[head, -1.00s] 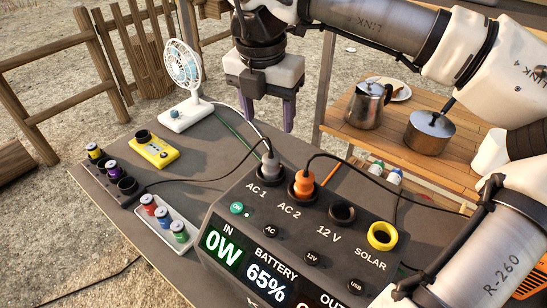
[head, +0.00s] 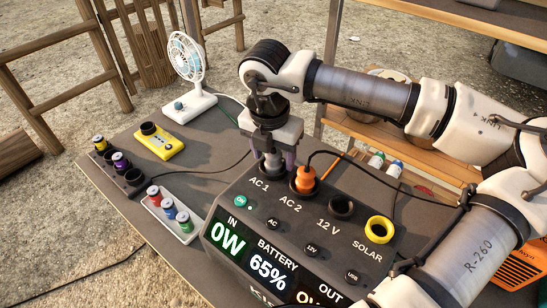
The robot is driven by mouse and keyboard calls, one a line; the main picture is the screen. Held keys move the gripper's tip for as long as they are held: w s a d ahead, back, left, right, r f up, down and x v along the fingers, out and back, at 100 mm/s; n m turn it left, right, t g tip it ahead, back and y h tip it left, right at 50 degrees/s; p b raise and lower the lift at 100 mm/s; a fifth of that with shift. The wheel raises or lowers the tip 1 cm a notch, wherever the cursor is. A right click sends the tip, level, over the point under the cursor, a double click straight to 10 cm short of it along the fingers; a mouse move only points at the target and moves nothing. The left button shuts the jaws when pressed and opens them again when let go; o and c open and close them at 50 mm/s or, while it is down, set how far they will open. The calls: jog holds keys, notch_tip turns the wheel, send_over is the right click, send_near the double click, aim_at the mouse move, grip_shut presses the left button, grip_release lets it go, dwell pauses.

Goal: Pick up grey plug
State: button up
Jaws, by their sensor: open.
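The grey plug (head: 273,166) sits upright in the AC 1 socket of the power station (head: 262,215). My gripper (head: 272,160) is directly above and around it, pointing down, with its purple fingers open on either side of the plug. The plug's upper part is hidden by the gripper. Whether the fingers touch the plug cannot be told. The orange plug (head: 304,178) stands in AC 2 just to the right, close to the right finger, with a black cable rising from it.
The 12 V socket (head: 340,206) and the yellow SOLAR socket (head: 380,229) are empty. A white fan (head: 190,70), a yellow device (head: 160,143), a tray (head: 168,217) of coloured spools and a dark rack (head: 117,172) stand to the left. Behind is a wooden table (head: 372,135).

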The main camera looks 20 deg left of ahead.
jog(key=c, duration=1.1)
jog(key=shift+o, duration=0.2)
jog(key=shift+r, duration=0.1)
notch_tip(320, 180, up, 20)
jog(key=b, duration=0.2)
